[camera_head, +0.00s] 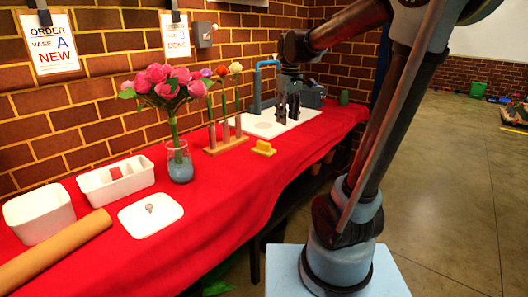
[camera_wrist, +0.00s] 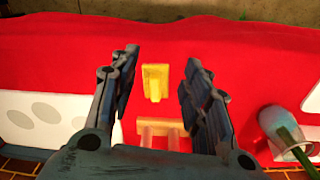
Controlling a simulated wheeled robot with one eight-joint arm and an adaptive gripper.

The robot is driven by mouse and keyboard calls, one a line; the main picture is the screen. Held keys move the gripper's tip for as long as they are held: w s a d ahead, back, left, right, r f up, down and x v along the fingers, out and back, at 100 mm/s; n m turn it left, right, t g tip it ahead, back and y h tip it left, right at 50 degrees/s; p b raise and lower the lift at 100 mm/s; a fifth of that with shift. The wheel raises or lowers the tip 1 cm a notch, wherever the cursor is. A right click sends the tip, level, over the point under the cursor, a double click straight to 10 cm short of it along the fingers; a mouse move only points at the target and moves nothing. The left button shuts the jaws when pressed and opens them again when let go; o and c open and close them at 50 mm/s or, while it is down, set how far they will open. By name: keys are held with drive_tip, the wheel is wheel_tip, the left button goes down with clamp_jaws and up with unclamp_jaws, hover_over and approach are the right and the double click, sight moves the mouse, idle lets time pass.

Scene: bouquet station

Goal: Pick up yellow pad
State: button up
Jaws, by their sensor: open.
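The yellow pad (camera_head: 263,148) is a small block with a raised part on top. It lies on the red tablecloth, in front of the wooden flower rack, in the head view. My gripper (camera_head: 289,105) is above the table behind and to the right of the pad, pointing down, by the white sink tray. In the wrist view the yellow pad (camera_wrist: 155,82) shows between the two dark fingers of my gripper (camera_wrist: 158,65), which are spread wide. Nothing is between the fingertips in their grip.
The wooden rack (camera_head: 226,145) holds several upright stems close behind the pad. A glass vase (camera_head: 180,165) with pink flowers stands to the left. Red cloth (camera_head: 235,180) in front of the pad is clear.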

drive_tip(key=w+a+r+n, duration=0.2)
drive_tip(key=w+a+n, duration=0.1)
drive_tip(key=w+a, duration=0.5)
hover_over(264, 142)
drive_tip(key=shift+g, duration=0.3)
drive_tip(key=f, duration=1.2)
drive_tip(key=shift+d, duration=0.25)
drive_tip(key=shift+s+a+f, duration=0.1)
drive_tip(key=shift+f, duration=1.35)
drive_tip(key=shift+s+a+f, duration=0.1)
drive_tip(key=shift+f, duration=1.35)
clamp_jaws()
